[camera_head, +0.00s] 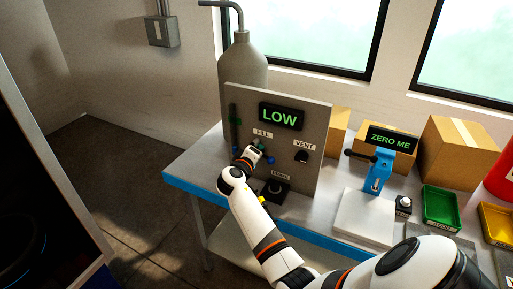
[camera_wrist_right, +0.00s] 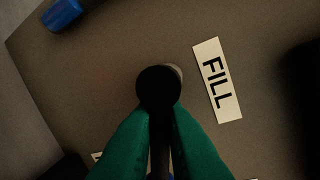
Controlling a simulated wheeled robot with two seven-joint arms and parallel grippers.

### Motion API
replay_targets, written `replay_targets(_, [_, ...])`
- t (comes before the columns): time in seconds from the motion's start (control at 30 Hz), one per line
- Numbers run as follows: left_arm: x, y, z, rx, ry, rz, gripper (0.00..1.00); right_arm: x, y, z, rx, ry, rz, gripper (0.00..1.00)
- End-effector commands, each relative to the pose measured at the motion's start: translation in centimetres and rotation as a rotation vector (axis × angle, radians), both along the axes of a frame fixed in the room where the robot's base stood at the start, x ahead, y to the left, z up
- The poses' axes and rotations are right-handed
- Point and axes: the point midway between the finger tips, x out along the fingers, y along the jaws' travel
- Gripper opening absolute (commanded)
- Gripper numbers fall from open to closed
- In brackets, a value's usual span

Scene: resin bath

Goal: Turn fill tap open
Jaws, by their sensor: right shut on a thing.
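The grey panel (camera_head: 314,122) stands upright on the bench with a display (camera_head: 280,116) reading LOW in green. The FILL label (camera_head: 263,134) is on its left half, and the same label shows in the wrist view (camera_wrist_right: 217,80). My right gripper (camera_head: 250,158) is at the panel just below this label. In the wrist view its green fingers (camera_wrist_right: 160,125) are shut on the black handle of the fill tap (camera_wrist_right: 158,88), whose round end points up in that picture. The gripper hides the tap in the head view. My left gripper is out of view.
A black VENT knob (camera_head: 301,157) is to the right on the panel, and a black knob (camera_head: 276,187) sits below. A grey tank (camera_head: 243,65) stands behind. A blue stand (camera_head: 378,172) under a ZERO ME display, cardboard boxes (camera_head: 462,150) and a green tray (camera_head: 440,205) are farther right.

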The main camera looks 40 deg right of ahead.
Motion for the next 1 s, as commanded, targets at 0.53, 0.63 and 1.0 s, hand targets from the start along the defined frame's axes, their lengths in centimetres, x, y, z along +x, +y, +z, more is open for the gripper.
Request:
replay_targets(0.53, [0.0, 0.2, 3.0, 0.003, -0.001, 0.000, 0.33, 0.0, -0.1, 1.2, -0.141, 0.326, 0.001, 0.00])
replay_targets(0.63, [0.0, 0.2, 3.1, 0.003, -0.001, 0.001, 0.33, 0.0, -0.1, 1.3, -0.151, 0.351, 0.001, 0.00])
replay_targets(1.0, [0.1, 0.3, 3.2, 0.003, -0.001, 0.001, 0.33, -0.1, -0.2, 1.2, -0.164, 0.380, -0.001, 0.00])
